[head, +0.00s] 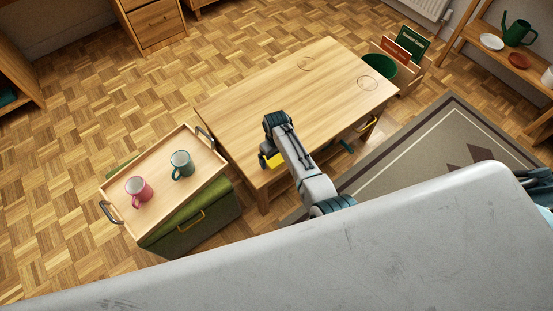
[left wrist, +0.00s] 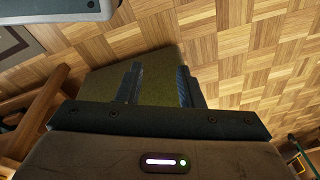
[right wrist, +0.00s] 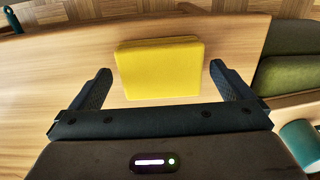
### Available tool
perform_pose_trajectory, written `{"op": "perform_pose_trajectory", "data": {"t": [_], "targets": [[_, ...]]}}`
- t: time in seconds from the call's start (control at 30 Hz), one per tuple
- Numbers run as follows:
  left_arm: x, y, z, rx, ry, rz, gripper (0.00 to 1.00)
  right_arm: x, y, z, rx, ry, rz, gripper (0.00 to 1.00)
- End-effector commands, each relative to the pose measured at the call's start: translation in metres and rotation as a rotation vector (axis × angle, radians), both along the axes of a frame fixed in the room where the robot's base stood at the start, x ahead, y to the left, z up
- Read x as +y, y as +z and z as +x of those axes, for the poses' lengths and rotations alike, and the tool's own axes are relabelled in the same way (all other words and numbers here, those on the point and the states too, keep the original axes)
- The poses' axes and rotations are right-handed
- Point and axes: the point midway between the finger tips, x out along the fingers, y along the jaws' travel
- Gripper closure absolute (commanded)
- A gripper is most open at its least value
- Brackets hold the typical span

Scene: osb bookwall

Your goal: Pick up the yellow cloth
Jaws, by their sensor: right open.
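The yellow cloth (right wrist: 158,68) is a flat folded square on the wooden table (head: 300,85). In the head view a small yellow part of it (head: 275,160) shows by my right gripper (head: 268,148), near the table's front left corner. In the right wrist view my right gripper (right wrist: 160,72) is open, with one finger on each side of the cloth and gaps between. I cannot tell how high the fingers are above the table. My left gripper (left wrist: 157,75) is not seen in the head view. In the left wrist view its fingers stand apart with nothing between them.
A tray (head: 160,200) with a pink mug (head: 138,191) and a teal mug (head: 182,164) rests on a green box-like seat (head: 215,215) left of the table. Most of the tabletop is clear.

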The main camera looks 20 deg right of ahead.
Motion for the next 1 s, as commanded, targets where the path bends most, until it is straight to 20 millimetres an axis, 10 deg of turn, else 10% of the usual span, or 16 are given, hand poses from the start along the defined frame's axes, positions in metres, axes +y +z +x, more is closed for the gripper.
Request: {"op": "perform_pose_trajectory", "data": {"t": [0.17, 0.4, 1.0], "targets": [[0.0, 0.0, 0.0, 0.0, 0.0, 0.0, 0.66, 0.0, 0.0, 0.0, -0.001, 0.0, 0.0, 0.0], [0.0, 0.0, 0.0, 0.0, 0.0, 0.0, 0.66, 0.0, 0.0, 0.0, 0.0, 0.0, 0.0, 0.41], [0.002, -0.011, -0.009, 0.01, 0.002, 0.0, 0.66, 0.0, 0.034, 0.001, -0.004, -0.001, 0.0, 0.41]]}}
